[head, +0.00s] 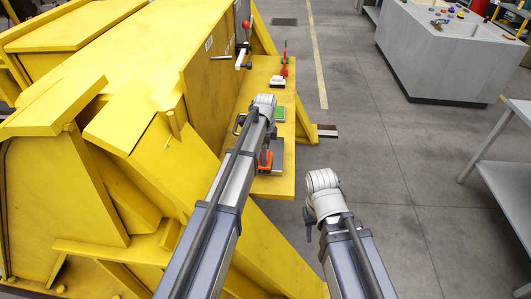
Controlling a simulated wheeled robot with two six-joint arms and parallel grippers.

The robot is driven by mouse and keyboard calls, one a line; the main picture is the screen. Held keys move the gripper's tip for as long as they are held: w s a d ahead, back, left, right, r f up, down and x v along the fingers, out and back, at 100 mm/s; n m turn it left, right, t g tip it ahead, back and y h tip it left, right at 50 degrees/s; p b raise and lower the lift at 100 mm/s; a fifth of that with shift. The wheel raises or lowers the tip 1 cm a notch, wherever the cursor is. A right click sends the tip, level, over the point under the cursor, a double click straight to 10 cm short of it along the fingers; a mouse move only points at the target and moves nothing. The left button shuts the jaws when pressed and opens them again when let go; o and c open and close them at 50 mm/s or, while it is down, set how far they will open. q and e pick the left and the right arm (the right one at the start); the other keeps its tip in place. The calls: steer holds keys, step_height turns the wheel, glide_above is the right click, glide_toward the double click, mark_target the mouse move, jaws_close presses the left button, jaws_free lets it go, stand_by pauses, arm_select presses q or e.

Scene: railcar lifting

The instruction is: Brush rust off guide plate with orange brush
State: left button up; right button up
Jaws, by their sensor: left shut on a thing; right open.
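The orange brush (266,161) shows low beside my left forearm, over the yellow shelf. My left gripper (265,150) is shut on it, and the fingers are mostly hidden behind my arm. A grey plate (278,148), which looks like the guide plate, lies on the shelf right by the brush. I cannot tell whether the bristles touch it, and rust is too small to make out. My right gripper (309,224) hangs open and empty over the floor, right of the shelf, partly hidden by its wrist.
The yellow shelf (262,72) juts from a large yellow machine frame (130,60). A green-topped block (279,114), a red-and-white item (279,80) and a red-knobbed clamp (243,50) are further back. A grey cabinet (440,65) stands at back right. Open floor lies between.

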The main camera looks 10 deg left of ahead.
arm_select(q)
steer(key=shift+r+p, duration=2.9)
steer(key=shift+r, duration=0.05)
steer(key=shift+w, duration=0.1)
step_height(320, 180, up, 3)
steer(key=p, duration=0.3)
steer(key=shift+r, duration=0.1)
steer(key=shift+f, duration=0.2)
